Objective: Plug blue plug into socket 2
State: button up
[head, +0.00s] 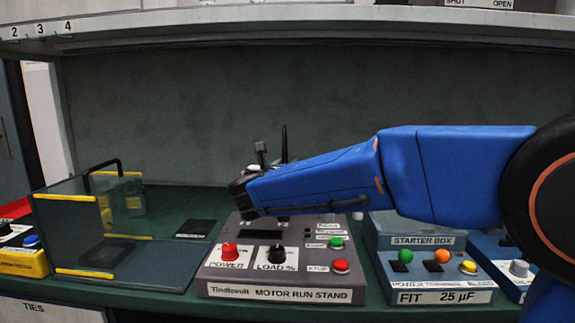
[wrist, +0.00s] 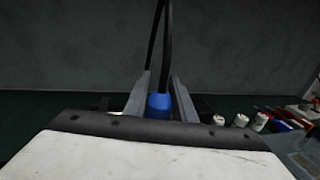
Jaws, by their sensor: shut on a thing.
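My gripper (wrist: 159,88) is shut on the blue plug (wrist: 159,104), which sits between the two grey fingers in the wrist view. A black cable (wrist: 161,35) rises from the plug. In the head view my gripper (head: 243,190) is above the grey motor run stand (head: 280,293). My blue arm reaches in from the right and hides part of the stand. The plug itself cannot be made out in the head view. I cannot pick out socket 2 in either view; the far part of the stand is partly hidden.
A clear guard box with yellow edges (head: 104,272) stands left of the stand. The starter box (head: 430,297) with coloured buttons stands to its right. Several small whitish cylinders (wrist: 241,120) show at right in the wrist view. A shelf edge (head: 300,33) runs above the green bench.

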jog(key=shift+f, duration=2.8)
jog(key=shift+f, duration=1.95)
jog(key=o, duration=1.1)
jog(key=v, duration=1.7)
jog(key=shift+s, duration=0.25)
